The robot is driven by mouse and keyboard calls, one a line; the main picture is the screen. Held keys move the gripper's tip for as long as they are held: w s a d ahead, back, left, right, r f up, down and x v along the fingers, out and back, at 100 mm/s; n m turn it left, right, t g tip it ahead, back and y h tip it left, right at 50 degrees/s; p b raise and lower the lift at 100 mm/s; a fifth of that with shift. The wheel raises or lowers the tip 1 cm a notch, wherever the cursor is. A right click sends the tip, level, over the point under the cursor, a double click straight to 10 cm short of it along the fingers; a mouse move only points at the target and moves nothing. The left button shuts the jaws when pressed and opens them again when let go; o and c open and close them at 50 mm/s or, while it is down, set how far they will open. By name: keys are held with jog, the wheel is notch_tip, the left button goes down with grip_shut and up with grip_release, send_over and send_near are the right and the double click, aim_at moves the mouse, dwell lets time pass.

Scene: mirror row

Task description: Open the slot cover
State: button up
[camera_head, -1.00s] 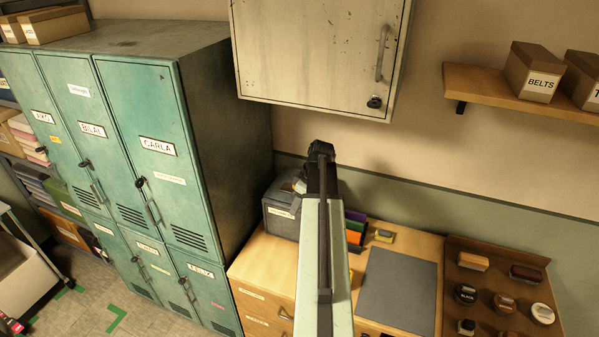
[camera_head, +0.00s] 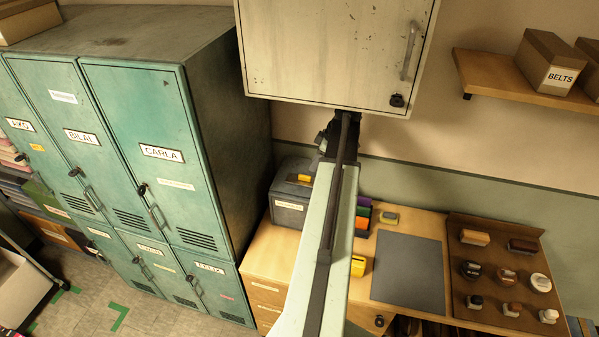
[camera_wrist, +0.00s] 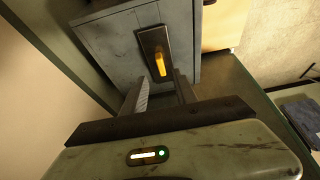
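A grey box (camera_head: 288,200) with a white label stands on the wooden desk, beside the lockers. A yellow piece (camera_head: 304,178) shows on its top. In the wrist view the grey box (camera_wrist: 108,48) has a dark plate (camera_wrist: 149,38) with a yellow tab (camera_wrist: 160,66), which I take for the slot cover. I cannot tell how far it is open. My gripper (camera_wrist: 160,90) is open, its two fingers apart and nothing seen between them, pointing toward the yellow tab. In the head view my arm hides part of the desk, and the gripper's tip is hard to make out.
A wall cabinet (camera_head: 335,50) hangs just above my arm's end. Green lockers (camera_head: 150,120) stand at left. A grey mat (camera_head: 408,270), a yellow box (camera_head: 358,265) and a brown tray (camera_head: 462,303) with several brushes and tins lie on the desk to the right.

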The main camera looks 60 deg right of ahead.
aim_at(305, 176)
jog(key=b+x, duration=0.7)
jog(key=x, duration=0.1)
jog(key=shift+w+a, duration=0.1)
jog(key=shift+w, duration=0.1)
jog(key=shift+r, duration=0.1)
jog(key=shift+c, duration=0.3)
grip_shut()
dwell(0.7)
